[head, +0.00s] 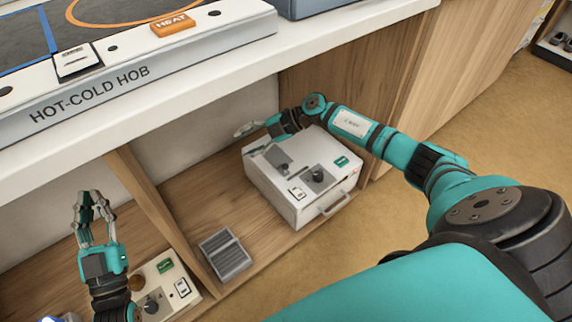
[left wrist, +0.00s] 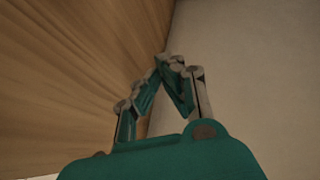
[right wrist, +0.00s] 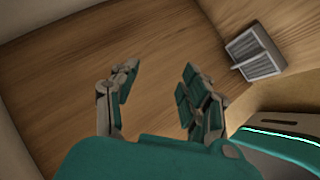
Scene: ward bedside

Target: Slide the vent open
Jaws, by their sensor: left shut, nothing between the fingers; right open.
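The vent (head: 225,255) is a small grey slatted unit on the wooden shelf floor, between a wooden divider and a white box. It also shows in the right wrist view (right wrist: 255,52), with two slatted panels and a small tab at its left edge. My right gripper (head: 247,139) is open and empty over the back left of the white box, apart from the vent. In the right wrist view its spread fingers (right wrist: 158,75) have bare wood behind them. My left gripper (head: 90,198) is shut and empty, left of the divider; its fingertips meet in the left wrist view (left wrist: 168,60).
The white box (head: 290,215) with a dial and front handle stands right of the vent. Another dial panel (head: 165,285) lies left of the divider (head: 150,205). The hot-cold hob (head: 190,68) sits on the countertop above. The shelf floor behind the vent is clear.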

